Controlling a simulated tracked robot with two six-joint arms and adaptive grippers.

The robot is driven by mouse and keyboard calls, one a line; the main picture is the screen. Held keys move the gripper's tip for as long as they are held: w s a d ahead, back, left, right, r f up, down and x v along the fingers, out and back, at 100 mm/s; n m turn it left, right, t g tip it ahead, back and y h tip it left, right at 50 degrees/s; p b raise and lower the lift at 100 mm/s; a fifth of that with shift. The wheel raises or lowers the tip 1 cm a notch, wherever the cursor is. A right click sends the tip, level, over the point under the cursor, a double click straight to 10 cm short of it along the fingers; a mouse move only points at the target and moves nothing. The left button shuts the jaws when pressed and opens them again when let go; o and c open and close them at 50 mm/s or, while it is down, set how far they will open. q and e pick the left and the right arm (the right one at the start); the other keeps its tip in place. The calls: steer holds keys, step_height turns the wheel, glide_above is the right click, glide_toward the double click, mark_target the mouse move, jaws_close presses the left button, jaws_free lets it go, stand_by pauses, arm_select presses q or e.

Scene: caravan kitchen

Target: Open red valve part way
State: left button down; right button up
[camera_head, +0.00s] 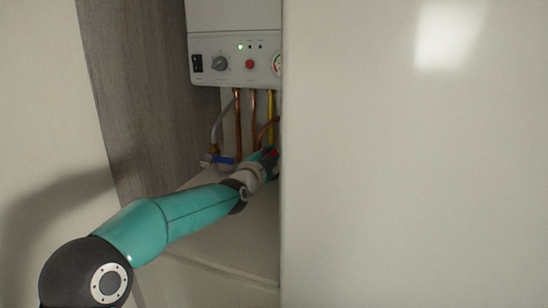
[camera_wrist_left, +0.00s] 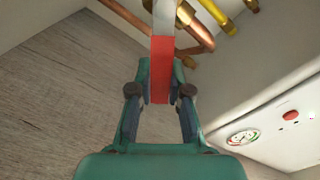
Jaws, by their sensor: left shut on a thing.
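The red valve handle (camera_wrist_left: 161,70) shows in the left wrist view as a flat red lever between the two fingers of my left gripper (camera_wrist_left: 160,88). The gripper is shut on it. A pale grey strip runs on from the red part toward the top of that view. In the head view my left gripper (camera_head: 266,160) reaches in under the boiler, and only a small bit of red (camera_head: 275,153) shows beside it. The valve body is mostly hidden there by the gripper and the white panel. My right gripper is in neither view.
A white boiler (camera_head: 235,58) with a knob, red button and gauge hangs above. Copper pipes (camera_head: 238,120) and a yellow pipe (camera_head: 270,103) run down from it. A blue-handled valve (camera_head: 224,160) sits left of my gripper. A large white panel (camera_head: 415,170) blocks the right side.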

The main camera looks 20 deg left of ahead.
arm_select(q)
steer(key=c, duration=1.1)
jaws_free()
steer(key=shift+f, duration=0.2)
steer(key=shift+r, duration=0.1)
steer(key=s, duration=1.2)
steer(key=shift+d, duration=0.4)
